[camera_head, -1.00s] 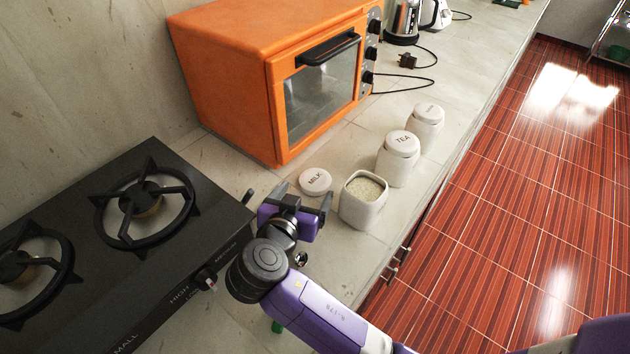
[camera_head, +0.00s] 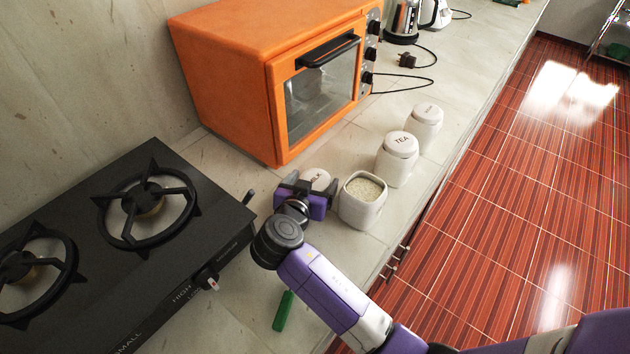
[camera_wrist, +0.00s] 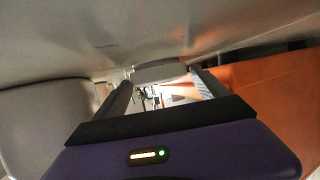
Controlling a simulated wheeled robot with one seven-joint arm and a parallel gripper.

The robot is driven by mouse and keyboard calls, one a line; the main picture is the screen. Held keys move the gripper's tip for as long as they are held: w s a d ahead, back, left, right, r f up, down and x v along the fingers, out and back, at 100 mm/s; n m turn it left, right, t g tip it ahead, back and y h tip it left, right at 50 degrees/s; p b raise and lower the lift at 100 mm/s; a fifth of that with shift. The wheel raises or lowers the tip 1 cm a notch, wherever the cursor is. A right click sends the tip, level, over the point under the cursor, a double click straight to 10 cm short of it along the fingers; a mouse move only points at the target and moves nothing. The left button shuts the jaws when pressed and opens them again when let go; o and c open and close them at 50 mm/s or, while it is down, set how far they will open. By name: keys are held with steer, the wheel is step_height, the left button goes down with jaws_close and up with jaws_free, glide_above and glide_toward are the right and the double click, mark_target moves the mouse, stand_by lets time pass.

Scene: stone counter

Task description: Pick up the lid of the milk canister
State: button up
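The round white lid marked MILK (camera_head: 318,176) lies on the counter in front of the oven, partly hidden by my gripper. The milk canister (camera_head: 361,209) stands open just right of it, with pale contents inside. My gripper (camera_head: 308,183) is low over the counter, with its dark fingers spread on either side of the lid. In the wrist view the lid (camera_wrist: 160,72) shows edge-on between the two fingertips, with a small gap seeming to remain. The canister (camera_wrist: 45,115) is at the left there. Contact with the lid cannot be told.
The orange oven (camera_head: 225,85) stands close behind the lid. The black gas stove (camera_head: 190,235) is to the left. The TEA canister (camera_head: 397,165) and another lidded canister (camera_head: 425,130) stand to the right, near the counter edge. A green object (camera_head: 283,311) lies near my arm.

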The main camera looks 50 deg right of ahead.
steer(key=c, duration=1.1)
steer(key=shift+r, duration=0.15)
